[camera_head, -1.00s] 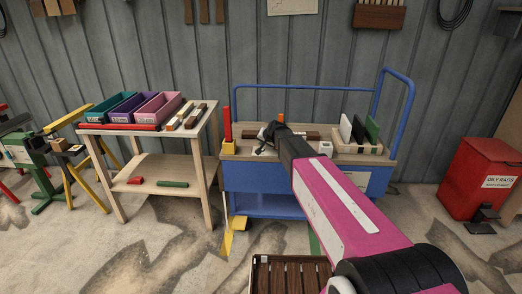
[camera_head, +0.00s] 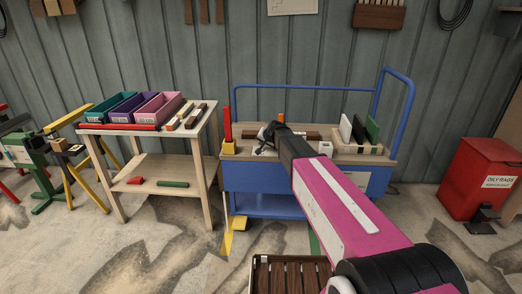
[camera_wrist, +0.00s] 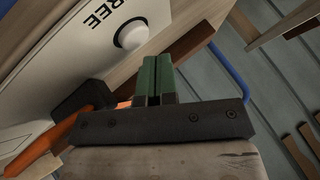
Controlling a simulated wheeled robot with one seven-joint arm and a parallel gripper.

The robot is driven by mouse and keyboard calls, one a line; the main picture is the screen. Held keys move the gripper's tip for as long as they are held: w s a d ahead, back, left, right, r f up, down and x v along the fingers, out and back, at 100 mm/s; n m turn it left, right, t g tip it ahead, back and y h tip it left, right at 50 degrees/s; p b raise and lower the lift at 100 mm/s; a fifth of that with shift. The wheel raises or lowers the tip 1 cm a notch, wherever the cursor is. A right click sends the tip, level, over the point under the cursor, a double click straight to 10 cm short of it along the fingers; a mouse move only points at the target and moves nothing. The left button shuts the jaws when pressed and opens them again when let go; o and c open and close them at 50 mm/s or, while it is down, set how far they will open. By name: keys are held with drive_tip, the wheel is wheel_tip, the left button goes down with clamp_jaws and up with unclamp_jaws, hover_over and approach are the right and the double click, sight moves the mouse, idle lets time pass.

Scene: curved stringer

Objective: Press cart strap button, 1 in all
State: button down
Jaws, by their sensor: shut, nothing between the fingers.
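The blue cart (camera_head: 270,181) with a wooden top stands right of centre in the head view. My gripper (camera_head: 268,137) is over the left part of its top and hides what is under it. In the wrist view, a white panel (camera_wrist: 60,55) carries a round white button (camera_wrist: 132,33) in a dark ring, with lettering ending in "REE" beside it. My gripper's green fingers (camera_wrist: 155,63) are shut together and empty. Their tips show just below and right of the button; I cannot tell if they touch the panel. An orange strap-like piece (camera_wrist: 60,138) lies at lower left.
On the cart, a small white block (camera_head: 325,148) and upright white and green boards (camera_head: 372,129) stand to the right, a red post (camera_head: 227,122) to the left. A wooden table with bins (camera_head: 157,106) is left of the cart. A red bin (camera_head: 483,180) stands right.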

drive_tip(key=shift+f, duration=0.15)
drive_tip(key=shift+f, duration=0.3)
drive_tip(key=shift+f, duration=0.4)
idle(0.9)
drive_tip(key=shift+r, duration=0.85)
drive_tip(key=shift+r, duration=2.5)
